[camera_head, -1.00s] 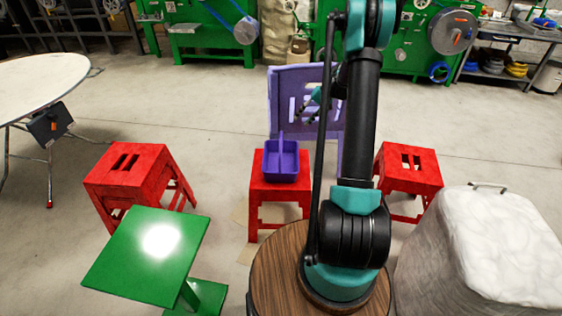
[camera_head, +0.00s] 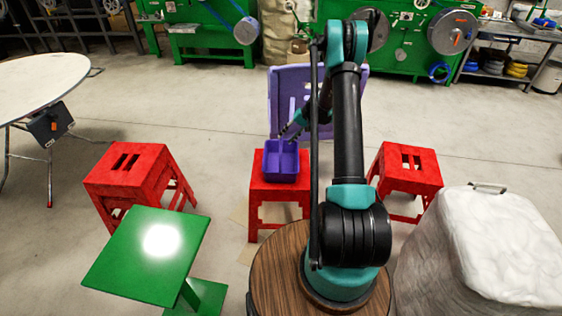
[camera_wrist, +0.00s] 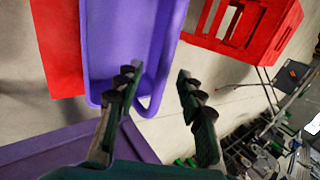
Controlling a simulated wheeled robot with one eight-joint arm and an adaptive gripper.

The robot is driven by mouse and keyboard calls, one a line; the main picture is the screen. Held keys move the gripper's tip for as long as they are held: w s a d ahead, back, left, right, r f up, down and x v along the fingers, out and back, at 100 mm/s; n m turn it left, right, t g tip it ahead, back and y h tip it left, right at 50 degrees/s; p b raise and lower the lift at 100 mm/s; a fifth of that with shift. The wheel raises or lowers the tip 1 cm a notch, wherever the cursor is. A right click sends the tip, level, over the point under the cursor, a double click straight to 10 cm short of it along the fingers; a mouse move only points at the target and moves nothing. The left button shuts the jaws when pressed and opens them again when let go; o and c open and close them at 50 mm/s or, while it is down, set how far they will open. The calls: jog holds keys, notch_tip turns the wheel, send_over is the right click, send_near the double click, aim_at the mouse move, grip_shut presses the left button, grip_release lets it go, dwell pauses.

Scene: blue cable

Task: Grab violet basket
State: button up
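The violet basket (camera_head: 281,170) sits on the middle red stool. My gripper (camera_head: 293,129) is at the basket's top, by its handle, in the head view. In the wrist view my gripper (camera_wrist: 156,78) is open, its two dark fingers apart. The basket (camera_wrist: 130,35) fills the upper middle there, with one finger in front of it and the other to the right of it. A curved violet handle (camera_wrist: 152,98) shows between the fingers. I cannot tell whether either finger touches it.
The middle red stool (camera_head: 280,196) stands between two other red stools (camera_head: 127,168) (camera_head: 411,167). A violet folding chair or panel (camera_head: 287,95) stands right behind the basket. A green table (camera_head: 150,255) is front left, and a white-topped block (camera_head: 505,240) is front right.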

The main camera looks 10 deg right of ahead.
aim_at(281, 141)
jog(key=x, duration=0.4)
jog(key=shift+a+f, duration=0.15)
jog(key=shift+a, duration=0.2)
jog(key=shift+c, duration=0.3)
grip_shut()
